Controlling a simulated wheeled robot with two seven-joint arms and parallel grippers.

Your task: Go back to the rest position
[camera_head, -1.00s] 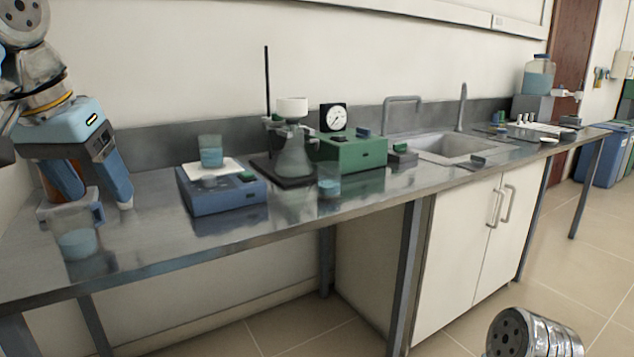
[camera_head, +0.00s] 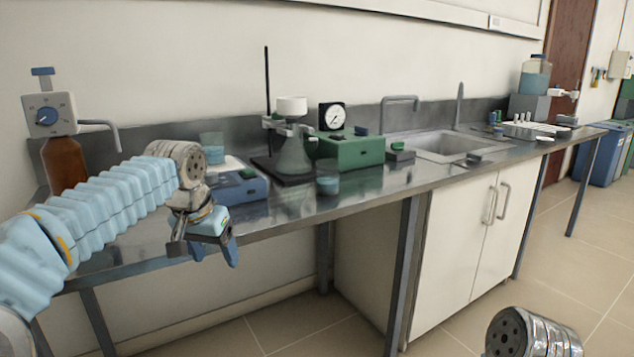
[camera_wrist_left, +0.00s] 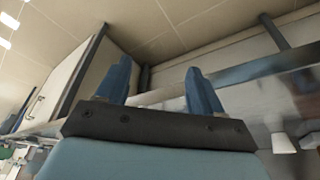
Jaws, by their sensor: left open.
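My left gripper (camera_head: 214,256) hangs in front of the bench's front edge, pointing down, with its arm coming in from the left. Its two blue fingers are apart with nothing between them; they also show spread in the left wrist view (camera_wrist_left: 160,82). In that view the bench edge and floor lie beyond the fingers. My right gripper is not in view; only a metal link of mine shows at the bottom right of the head view.
The steel bench (camera_head: 300,215) holds an amber dispenser bottle (camera_head: 64,165), a blue balance (camera_head: 240,188), a small beaker (camera_head: 328,180), a flask (camera_head: 294,157) and a green device (camera_head: 346,150). A sink (camera_head: 445,146) lies right. Floor in front is clear.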

